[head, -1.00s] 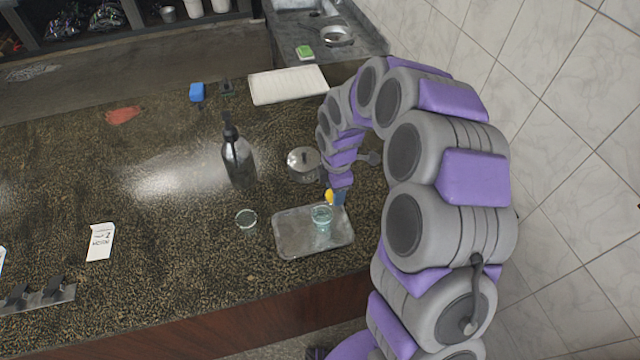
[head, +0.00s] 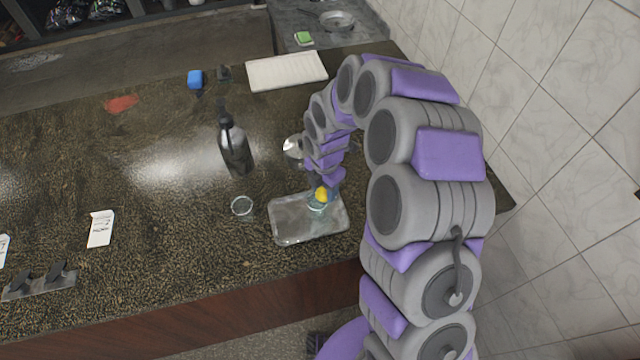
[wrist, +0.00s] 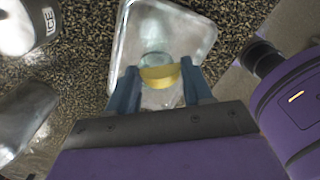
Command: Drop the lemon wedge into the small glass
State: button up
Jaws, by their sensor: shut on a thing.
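The yellow lemon wedge (head: 321,194) is held in my gripper, and it also shows in the wrist view (wrist: 160,76) between the blue fingers. My gripper (wrist: 160,90) is shut on the wedge. The small glass (head: 317,206) stands on the metal tray (head: 290,230), directly below the wedge in the head view. In the wrist view the glass (wrist: 155,58) shows just beyond the wedge and is partly covered by it. The height of the wedge above the rim is hard to tell.
A second glass or ring (head: 242,206) stands left of the tray. A dark bottle (head: 234,150) and a shiny metal container (head: 292,146) stand behind. A canister marked ICE (wrist: 25,25) shows in the wrist view. A white slab (head: 286,71) lies at the back.

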jog(key=shift+f, duration=0.3)
jog(key=shift+a, duration=0.2)
jog(key=shift+a+f, duration=0.1)
jog(key=shift+a, duration=0.85)
jog(key=o, duration=1.1)
jog(key=shift+d, duration=0.95)
jog(key=shift+a, duration=0.85)
jog(key=shift+d, duration=0.7)
jog(key=shift+a+r+p, duration=0.35)
jog(key=shift+r+p, duration=0.05)
jog(key=shift+r, duration=0.4)
jog(key=shift+a+r+p, duration=0.3)
jog(key=shift+r+p, duration=0.1)
jog(key=shift+r, duration=0.4)
jog(key=shift+d+r+p, duration=0.3)
jog(key=shift+r+p, duration=0.1)
jog(key=shift+r, duration=0.4)
jog(key=shift+d+r+p, duration=0.25)
jog(key=shift+r+p, duration=0.1)
jog(key=shift+r, duration=0.4)
jog(key=shift+a+f, duration=0.1)
jog(key=shift+a, duration=0.3)
